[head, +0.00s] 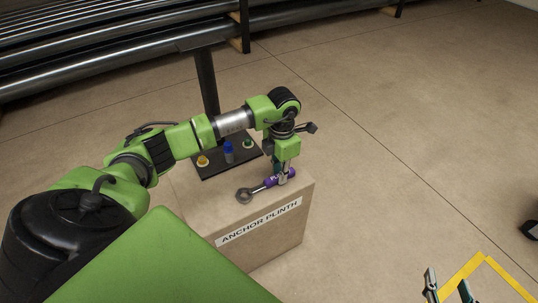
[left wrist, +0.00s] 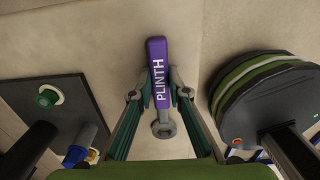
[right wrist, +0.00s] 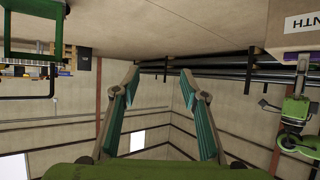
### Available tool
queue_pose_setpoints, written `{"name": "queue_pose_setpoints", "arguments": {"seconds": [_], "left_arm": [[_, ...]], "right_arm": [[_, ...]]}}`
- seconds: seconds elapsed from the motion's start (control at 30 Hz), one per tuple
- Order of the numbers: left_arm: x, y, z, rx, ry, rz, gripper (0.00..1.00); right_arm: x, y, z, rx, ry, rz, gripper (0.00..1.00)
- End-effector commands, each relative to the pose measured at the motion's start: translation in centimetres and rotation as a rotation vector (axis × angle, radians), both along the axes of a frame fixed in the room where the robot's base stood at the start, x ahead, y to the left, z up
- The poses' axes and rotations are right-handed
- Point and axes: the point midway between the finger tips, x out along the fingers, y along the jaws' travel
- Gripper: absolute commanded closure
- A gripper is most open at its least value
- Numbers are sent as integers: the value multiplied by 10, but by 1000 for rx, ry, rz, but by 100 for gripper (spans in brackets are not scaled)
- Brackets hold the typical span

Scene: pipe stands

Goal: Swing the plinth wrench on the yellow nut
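The plinth wrench (head: 268,185), with a purple handle marked PLINTH and a grey ring end, is at the top of the anchor plinth (head: 225,215). My left gripper (left wrist: 158,76) has its fingertips against both sides of the purple handle (left wrist: 157,52). The ring end (left wrist: 163,130) points back toward the gripper's base in the left wrist view. I cannot tell whether the wrench touches the plinth. The yellow nut (head: 203,161) is on the black plate (head: 215,172), left of the blue fitting (head: 228,152) and green nut (head: 248,144). My right gripper (head: 449,290) is open and empty, low at the right.
A dark post (head: 207,80) rises behind the black plate. Long dark pipes (head: 120,50) lie on a rack along the back. Yellow tape (head: 485,262) marks the floor near my right gripper.

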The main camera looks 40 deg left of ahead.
Motion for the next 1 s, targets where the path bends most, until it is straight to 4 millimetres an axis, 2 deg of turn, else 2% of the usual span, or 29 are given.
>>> {"name": "queue_pose_setpoints", "arguments": {"seconds": [0.37, 1.0], "left_arm": [[0, 0, 1, 0, -1, 0, 100], [0, 0, 5, 0, -1, 0, 100]], "right_arm": [[-1, 0, -1, -2, 9, 0, 60], [-12, -7, -16, -22, 89, -9, 60]]}}
